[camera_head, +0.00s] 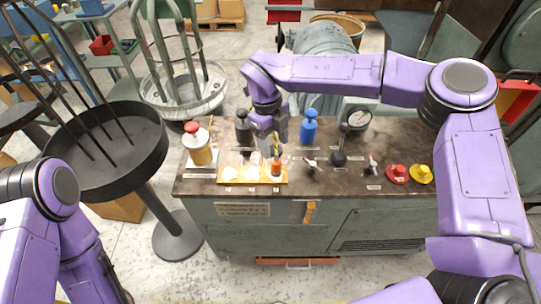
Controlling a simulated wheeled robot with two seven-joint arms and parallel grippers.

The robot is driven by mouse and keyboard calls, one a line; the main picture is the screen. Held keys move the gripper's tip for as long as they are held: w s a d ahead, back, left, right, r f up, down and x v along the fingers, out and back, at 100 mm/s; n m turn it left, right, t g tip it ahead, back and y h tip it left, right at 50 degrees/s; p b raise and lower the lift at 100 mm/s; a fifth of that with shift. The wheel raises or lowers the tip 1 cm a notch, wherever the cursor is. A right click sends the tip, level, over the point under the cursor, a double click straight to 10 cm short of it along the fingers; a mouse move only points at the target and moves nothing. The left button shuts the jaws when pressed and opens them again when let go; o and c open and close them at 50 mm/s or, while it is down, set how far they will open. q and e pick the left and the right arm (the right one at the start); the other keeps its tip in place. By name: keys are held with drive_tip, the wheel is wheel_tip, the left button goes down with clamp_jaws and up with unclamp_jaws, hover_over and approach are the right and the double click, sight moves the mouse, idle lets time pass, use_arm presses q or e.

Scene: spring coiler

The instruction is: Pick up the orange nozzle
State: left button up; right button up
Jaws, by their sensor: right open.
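The small orange nozzle (276,169) stands upright at the right end of a yellow holder (238,181) on the console top. My right gripper (273,150) points down right above the nozzle, with its open fingers close to the nozzle's upper part. The picture is too small to tell whether the fingers touch it. My left arm shows at the lower left, but its gripper is out of view.
On the console (335,215), a red-capped jar (201,150) stands left of the holder. A blue bottle (309,127) and a dark bottle (243,127) stand behind. Levers, a gauge (358,118), a red button (397,173) and a yellow button (420,174) are on the right.

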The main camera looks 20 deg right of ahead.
sight(276, 161)
drive_tip(key=shift+w, duration=0.2)
drive_tip(key=f+p, duration=0.1)
drive_tip(key=f, duration=0.2)
drive_tip(key=s+f+p, duration=0.1)
drive_tip(key=f, duration=0.1)
drive_tip(key=f+p, duration=0.1)
drive_tip(key=f, duration=0.2)
drive_tip(key=shift+s+d+f, duration=0.2)
drive_tip(key=shift+d+f, duration=0.05)
drive_tip(key=shift+f, duration=0.1)
drive_tip(key=shift+s+d+f, duration=0.1)
drive_tip(key=shift+f, duration=0.2)
clamp_jaws()
